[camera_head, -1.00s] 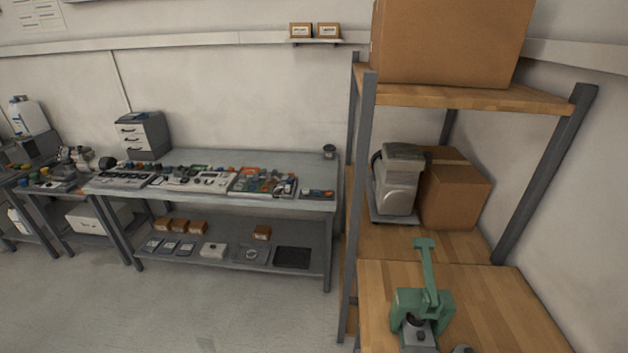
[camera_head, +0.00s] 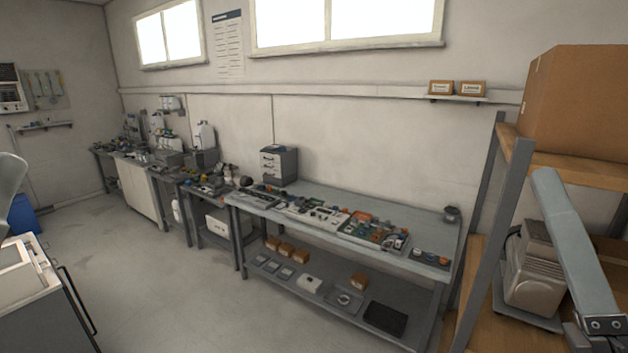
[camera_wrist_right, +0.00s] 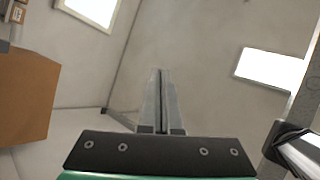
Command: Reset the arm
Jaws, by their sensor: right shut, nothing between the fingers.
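My right gripper (camera_head: 548,180) stands at the right of the head view, its pale grey fingers pointing up and slightly left. It is in front of the wooden shelf rack (camera_head: 512,150) in the picture. In the right wrist view its two fingers (camera_wrist_right: 161,75) lie together with nothing between them, above a dark screwed bracket. Beyond them is bare wall.
The rack holds a cardboard box (camera_head: 580,105) on top and a grey-beige machine (camera_head: 535,270) below. A long grey workbench (camera_head: 400,205) with parts trays runs along the wall. A grey cabinet (camera_head: 40,310) stands at the lower left. The floor between is clear.

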